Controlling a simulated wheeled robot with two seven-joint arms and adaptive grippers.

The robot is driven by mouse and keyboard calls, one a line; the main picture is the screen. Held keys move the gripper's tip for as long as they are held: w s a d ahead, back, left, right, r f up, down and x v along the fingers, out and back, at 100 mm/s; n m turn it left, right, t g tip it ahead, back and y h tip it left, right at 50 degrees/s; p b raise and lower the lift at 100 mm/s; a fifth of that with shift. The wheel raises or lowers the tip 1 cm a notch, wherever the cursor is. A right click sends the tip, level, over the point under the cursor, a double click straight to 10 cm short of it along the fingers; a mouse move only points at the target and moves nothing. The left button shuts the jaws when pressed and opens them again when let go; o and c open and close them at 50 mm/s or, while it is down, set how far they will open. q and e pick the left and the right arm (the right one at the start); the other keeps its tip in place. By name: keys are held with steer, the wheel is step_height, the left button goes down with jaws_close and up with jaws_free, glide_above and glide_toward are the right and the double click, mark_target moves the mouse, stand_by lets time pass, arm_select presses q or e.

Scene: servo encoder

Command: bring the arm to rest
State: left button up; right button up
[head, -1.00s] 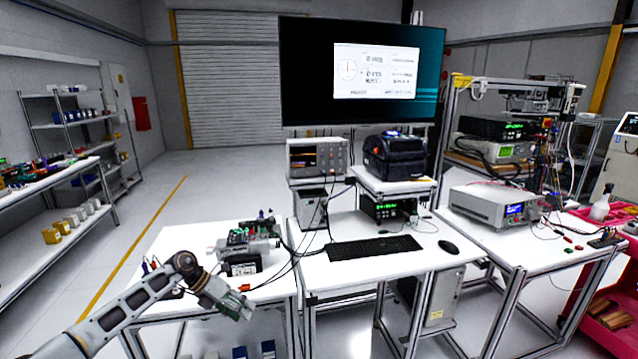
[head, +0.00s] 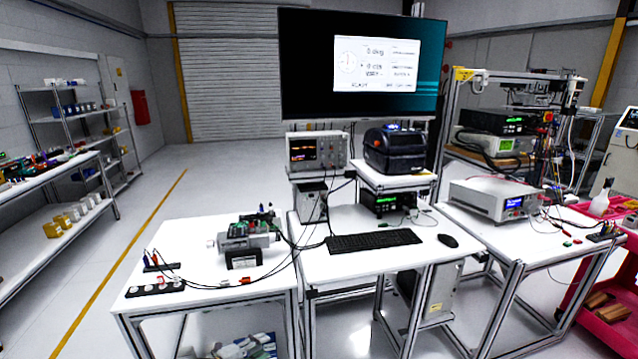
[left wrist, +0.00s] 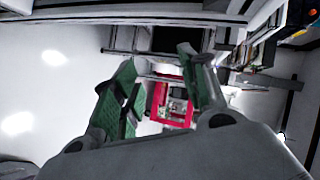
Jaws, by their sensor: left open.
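My left gripper (left wrist: 157,68) shows in the left wrist view, its two green-padded fingers spread apart with nothing between them. The left arm is not in the head view now. My right arm does not show in either view. In the head view the servo test unit (head: 246,240), with a green board and small coloured parts on it, sits on the left white table (head: 200,284). The left wrist view shows a pale floor and a red frame-like thing (left wrist: 158,98) beyond the fingers, which I cannot identify.
A power strip (head: 155,288) with coloured plugs lies at the left table's front left, with cables running to the unit. A keyboard (head: 373,241) and mouse (head: 448,240) lie on the middle table. A large monitor (head: 360,66) stands behind. Floor left of the tables is clear.

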arm_select(q)
steer(key=s+a+f+n+g+y, duration=0.1)
steer(key=s+a+f+n+y, duration=0.3)
steer(key=s+f, duration=0.45)
steer(key=s+a+f+n+y, duration=0.1)
steer(key=s+f+n+y, duration=0.1)
steer(key=s+f+n, duration=0.45)
steer(key=s+a+f+n+g+y, duration=0.1)
steer(key=s+a+f+n+y, duration=0.15)
steer(key=s+f, duration=0.75)
steer(key=s+f+n+g, duration=0.2)
steer(key=s+f, duration=0.2)
steer(key=s, duration=0.7)
steer(key=s+f+n+g+y, duration=0.1)
steer(key=s+f+n+g, duration=0.2)
steer(key=s, duration=0.8)
steer(key=s+f+n+g+y, duration=0.1)
steer(key=s+f, duration=0.5)
steer(key=s, duration=0.6)
steer(key=shift+d+f+n+g, duration=0.15)
steer(key=shift+d+n+g, duration=0.45)
steer(key=shift+n, duration=0.5)
steer(key=shift+w+a, duration=0.1)
steer(key=shift+w, duration=0.1)
